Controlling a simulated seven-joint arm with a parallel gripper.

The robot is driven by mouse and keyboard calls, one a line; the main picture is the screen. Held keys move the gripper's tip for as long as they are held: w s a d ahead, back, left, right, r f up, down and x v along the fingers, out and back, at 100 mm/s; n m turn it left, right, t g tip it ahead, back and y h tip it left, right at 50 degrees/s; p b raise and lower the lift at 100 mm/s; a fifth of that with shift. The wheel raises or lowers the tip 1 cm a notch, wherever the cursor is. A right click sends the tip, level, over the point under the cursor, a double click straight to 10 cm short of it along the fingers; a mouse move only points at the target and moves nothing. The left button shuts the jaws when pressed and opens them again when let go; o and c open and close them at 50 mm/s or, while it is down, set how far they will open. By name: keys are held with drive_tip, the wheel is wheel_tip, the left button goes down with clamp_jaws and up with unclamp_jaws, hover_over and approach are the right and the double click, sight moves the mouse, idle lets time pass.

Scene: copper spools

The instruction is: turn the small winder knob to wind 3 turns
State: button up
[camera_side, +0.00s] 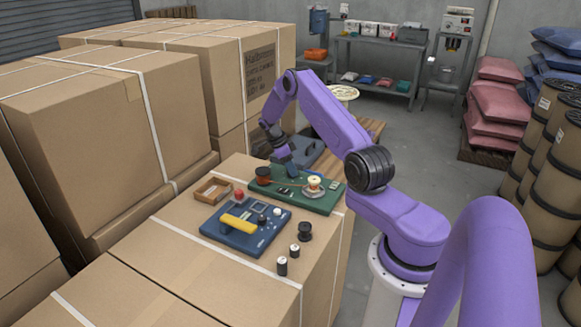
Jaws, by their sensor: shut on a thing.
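My gripper (291,172) points down at the back edge of the green board (322,204), between its two spools. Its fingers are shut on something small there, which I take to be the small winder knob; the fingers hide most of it. A copper-red spool (263,174) stands on the left of the green board. A pale spool (314,184) sits on a round base at its right. A thin copper-coloured line runs between the two spools.
In front lies a blue board (232,241) with a yellow bar (238,223). A wooden tray (213,190) and a red knob (239,195) stand to the left. Black spools (305,231) stand at the right on the carton top. Tall cartons (110,110) rise at the left.

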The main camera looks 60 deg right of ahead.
drive_tip(key=shift+s, duration=0.1)
drive_tip(key=o, duration=1.1)
drive_tip(key=shift+c, duration=0.2)
drive_tip(key=v, duration=1.7)
drive_tip(key=shift+r, duration=0.15)
